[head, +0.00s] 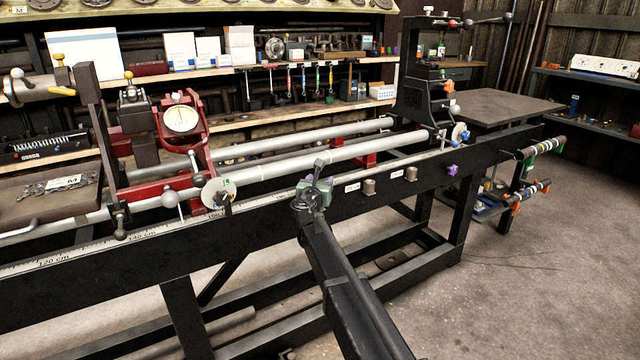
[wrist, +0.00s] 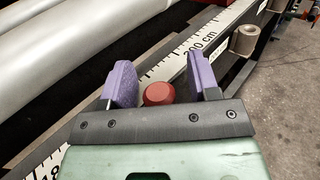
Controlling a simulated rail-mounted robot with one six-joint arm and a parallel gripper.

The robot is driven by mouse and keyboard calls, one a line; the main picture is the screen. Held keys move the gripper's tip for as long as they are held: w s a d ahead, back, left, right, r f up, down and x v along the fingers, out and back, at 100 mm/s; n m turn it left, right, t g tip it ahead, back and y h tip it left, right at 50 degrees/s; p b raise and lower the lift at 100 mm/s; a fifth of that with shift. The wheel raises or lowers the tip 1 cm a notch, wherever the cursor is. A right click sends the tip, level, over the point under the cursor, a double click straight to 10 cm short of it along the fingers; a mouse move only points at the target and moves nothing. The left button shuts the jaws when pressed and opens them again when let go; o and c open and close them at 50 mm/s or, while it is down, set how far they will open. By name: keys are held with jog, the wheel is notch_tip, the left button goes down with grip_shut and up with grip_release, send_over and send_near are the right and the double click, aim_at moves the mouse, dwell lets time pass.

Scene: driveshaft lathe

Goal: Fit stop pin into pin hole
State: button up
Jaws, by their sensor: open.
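My gripper (head: 314,188) is beside the front rail of the lathe bed, near its middle. In the wrist view its two purple finger pads (wrist: 165,84) stand apart. A round red knob (wrist: 159,93) shows between the pads, with a gap to the right pad. The left pad is close to it, and I cannot tell whether they touch. The knob may be the head of the stop pin; its lower part is hidden behind the gripper's dark crossbar. I cannot make out the pin hole in either view.
A ruler strip (wrist: 196,45) runs along the front rail. A beige cylindrical holder (wrist: 244,40) stands off the rail to the right. Long silver shafts (head: 310,157) lie behind the gripper. The floor (head: 530,270) at the right front is clear.

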jog(key=s+a, duration=0.1)
jog(key=s, duration=0.9)
jog(key=shift+s+a, duration=0.35)
